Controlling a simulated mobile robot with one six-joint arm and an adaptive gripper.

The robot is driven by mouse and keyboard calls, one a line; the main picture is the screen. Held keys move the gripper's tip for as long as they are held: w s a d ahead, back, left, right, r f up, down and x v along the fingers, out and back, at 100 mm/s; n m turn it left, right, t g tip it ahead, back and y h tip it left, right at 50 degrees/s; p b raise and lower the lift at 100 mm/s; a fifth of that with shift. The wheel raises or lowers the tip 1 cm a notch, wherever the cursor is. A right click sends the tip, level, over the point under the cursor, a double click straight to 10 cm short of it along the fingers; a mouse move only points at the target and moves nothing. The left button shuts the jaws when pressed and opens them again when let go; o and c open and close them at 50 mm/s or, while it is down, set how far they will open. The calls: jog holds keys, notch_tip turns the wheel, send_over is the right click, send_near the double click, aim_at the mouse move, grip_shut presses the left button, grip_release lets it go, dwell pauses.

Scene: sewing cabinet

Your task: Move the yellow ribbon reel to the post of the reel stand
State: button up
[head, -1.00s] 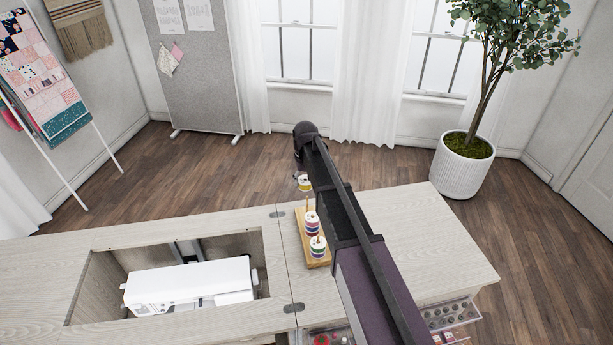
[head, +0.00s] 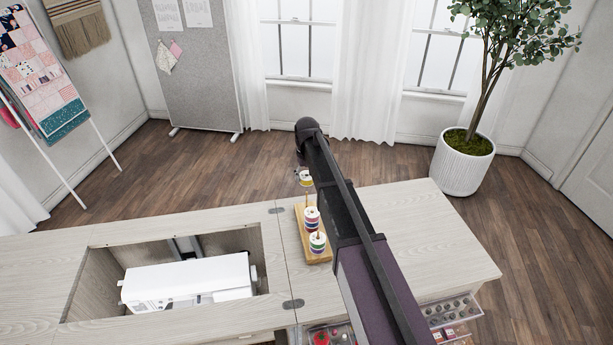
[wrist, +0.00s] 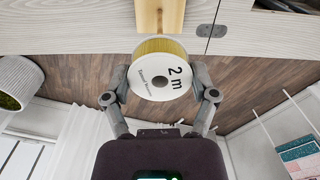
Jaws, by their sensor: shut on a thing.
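The yellow ribbon reel (head: 305,176), with white faces, is held in the air just past the far end of the reel stand. In the wrist view the reel (wrist: 160,72) shows a white face marked "2 m" and a yellow band. My gripper (wrist: 162,88) is shut on it, one finger on each side. The wooden reel stand (head: 326,259) lies on the cabinet top. Its far post (head: 307,200) is bare, with the reel apart from it and beyond it; the other posts carry multicoloured reels (head: 312,219). In the wrist view the stand's end (wrist: 160,15) shows beyond the reel.
A white sewing machine (head: 188,279) sits in the cabinet opening left of the stand. A hinge (head: 293,304) lies on the top. Open drawers with small items (head: 452,312) stick out at the front. The cabinet top (head: 440,235) right of my arm is clear.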

jog(key=shift+f+b, duration=1.1)
jog(key=shift+f, duration=0.3)
jog(key=shift+f+b, duration=2.25)
jog(key=o, duration=0.9)
jog(key=shift+c, duration=0.2)
jog(key=shift+r, duration=0.1)
